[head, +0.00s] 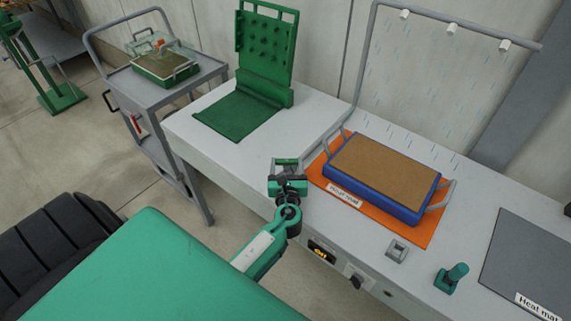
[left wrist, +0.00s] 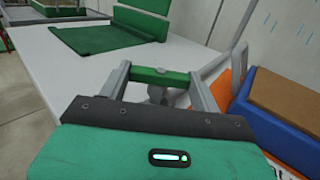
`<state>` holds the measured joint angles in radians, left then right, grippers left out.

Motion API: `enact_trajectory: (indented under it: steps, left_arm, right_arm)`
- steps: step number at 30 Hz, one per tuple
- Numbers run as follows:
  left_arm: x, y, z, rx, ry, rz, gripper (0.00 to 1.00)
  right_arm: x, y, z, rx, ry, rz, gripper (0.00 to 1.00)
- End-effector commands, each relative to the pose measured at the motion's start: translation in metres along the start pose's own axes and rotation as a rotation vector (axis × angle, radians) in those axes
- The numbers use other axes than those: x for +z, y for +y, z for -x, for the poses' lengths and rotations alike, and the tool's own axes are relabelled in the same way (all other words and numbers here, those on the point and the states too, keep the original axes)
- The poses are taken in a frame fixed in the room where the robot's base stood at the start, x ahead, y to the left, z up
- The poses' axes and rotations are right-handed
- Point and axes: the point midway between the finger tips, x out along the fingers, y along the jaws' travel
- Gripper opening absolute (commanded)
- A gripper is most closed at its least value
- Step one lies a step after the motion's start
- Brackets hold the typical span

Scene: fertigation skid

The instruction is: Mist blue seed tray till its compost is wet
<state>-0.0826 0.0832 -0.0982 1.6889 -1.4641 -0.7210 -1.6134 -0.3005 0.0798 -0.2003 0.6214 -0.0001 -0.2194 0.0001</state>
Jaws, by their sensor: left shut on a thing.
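The blue seed tray (head: 395,206) sits on an orange mat (head: 418,232) on the bench, with light brown compost (head: 385,168) filling its top. The compost looks evenly coloured, with no dark patch. The tray's corner also shows at the right of the left wrist view (left wrist: 265,125). Pale blue streaks of mist fall beneath the nozzles (head: 451,29) on the grey pipe arch behind the tray. My left gripper (head: 286,163), left of the tray by the bench's front edge, is shut on a green handle (left wrist: 160,75). A grey part beneath the handle is mostly hidden. My right gripper is not in view.
A green dibber-like board (head: 265,45) stands at the back left. A grey trolley (head: 150,93) carries another tray (head: 165,70). A small orange display (head: 321,251) and knob (head: 357,282) sit on the bench front. A green lever (head: 452,277) and dark heat mat (head: 530,255) lie right.

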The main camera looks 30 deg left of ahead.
Motion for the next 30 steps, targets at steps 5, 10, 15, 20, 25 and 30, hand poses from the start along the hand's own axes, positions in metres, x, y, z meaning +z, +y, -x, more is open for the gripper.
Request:
enact_trajectory:
  steps: [5,10,15,20,25,30]
  left_arm:
    - [-0.001,-0.005,0.0,0.17,0.002,0.005,0.41]
    - [-0.002,-0.007,-0.001,0.327,0.001,0.004,0.41]
    - [-0.002,-0.009,-0.002,0.469,0.001,0.004,0.41]
    - [-0.001,-0.011,-0.003,0.575,0.001,0.003,0.41]
    - [-0.001,-0.011,-0.004,0.656,0.001,0.002,0.41]
    - [0.0,-0.011,-0.004,0.702,0.0,0.001,0.41]
  right_arm:
    - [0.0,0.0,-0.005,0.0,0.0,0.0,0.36]
    - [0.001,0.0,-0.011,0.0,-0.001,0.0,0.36]
    - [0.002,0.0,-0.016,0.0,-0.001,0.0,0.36]
    - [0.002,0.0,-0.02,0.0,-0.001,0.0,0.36]
    - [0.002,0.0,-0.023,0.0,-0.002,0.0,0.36]
    - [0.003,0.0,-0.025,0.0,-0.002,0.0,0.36]
